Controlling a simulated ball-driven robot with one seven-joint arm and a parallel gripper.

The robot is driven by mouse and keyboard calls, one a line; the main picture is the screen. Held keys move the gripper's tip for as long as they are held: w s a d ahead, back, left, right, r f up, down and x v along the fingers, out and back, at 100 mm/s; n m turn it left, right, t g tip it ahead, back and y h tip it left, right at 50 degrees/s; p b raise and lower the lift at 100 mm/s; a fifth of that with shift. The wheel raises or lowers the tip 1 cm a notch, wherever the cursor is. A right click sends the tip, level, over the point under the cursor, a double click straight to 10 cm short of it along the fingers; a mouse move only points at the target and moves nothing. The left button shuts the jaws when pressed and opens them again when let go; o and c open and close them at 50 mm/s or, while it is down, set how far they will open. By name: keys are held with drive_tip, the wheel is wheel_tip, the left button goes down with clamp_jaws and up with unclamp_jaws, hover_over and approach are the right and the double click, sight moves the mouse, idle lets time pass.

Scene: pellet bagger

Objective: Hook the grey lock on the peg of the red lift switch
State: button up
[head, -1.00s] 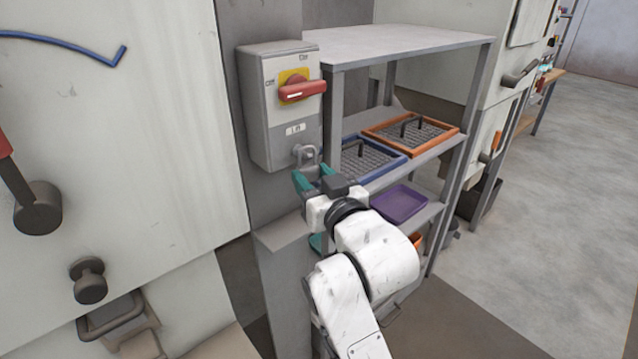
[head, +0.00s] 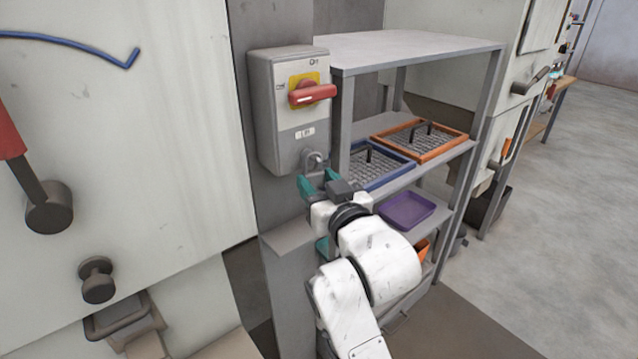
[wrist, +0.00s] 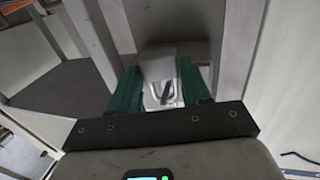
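The lift switch (head: 288,110) is a grey box with a red handle (head: 313,94) on a yellow plate, fixed to a grey post. The grey lock (head: 313,159) is at the box's lower front, its shackle uppermost. The peg is too small to make out, so I cannot tell whether the shackle is around it. My gripper (head: 319,183) is just below and in front of the lock, its teal fingers apart. In the wrist view, the pale lock (wrist: 164,93) shows between the spread fingertips of my gripper (wrist: 161,83), with clear gaps beside it.
A grey shelf (head: 415,45) stands right of the switch, close to my arm. It carries a blue-rimmed tray (head: 385,180), an orange-rimmed tray (head: 445,151) and a purple tray (head: 406,211). A pale machine panel (head: 150,150) is at left. Open floor (head: 560,230) lies at right.

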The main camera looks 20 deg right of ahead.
drive_tip(key=o, duration=0.5)
drive_tip(key=shift+c, duration=0.2)
drive_tip(key=s+b, duration=0.1)
drive_tip(key=s, duration=1)
drive_tip(key=s+d+f+g+h, duration=0.1)
drive_tip(key=s+d+f+g, duration=0.15)
drive_tip(key=f, duration=0.45)
drive_tip(key=s+d+f+g, duration=0.2)
drive_tip(key=s+f+g, duration=0.1)
drive_tip(key=f, duration=0.4)
drive_tip(key=s+d+f+g+h, duration=0.1)
drive_tip(key=s+d+f+g, duration=0.15)
drive_tip(key=f, duration=0.35)
drive_tip(key=s+d+f+g, duration=0.1)
drive_tip(key=s+f+g, duration=0.3)
drive_tip(key=s+f, duration=0.3)
drive_tip(key=s+d+f+m+g, duration=0.1)
drive_tip(key=s+f+g, duration=0.4)
drive_tip(key=s, duration=0.9)
drive_tip(key=shift+f+y+p, duration=0.4)
drive_tip(key=shift+f+p, duration=0.05)
drive_tip(key=shift+f, duration=0.5)
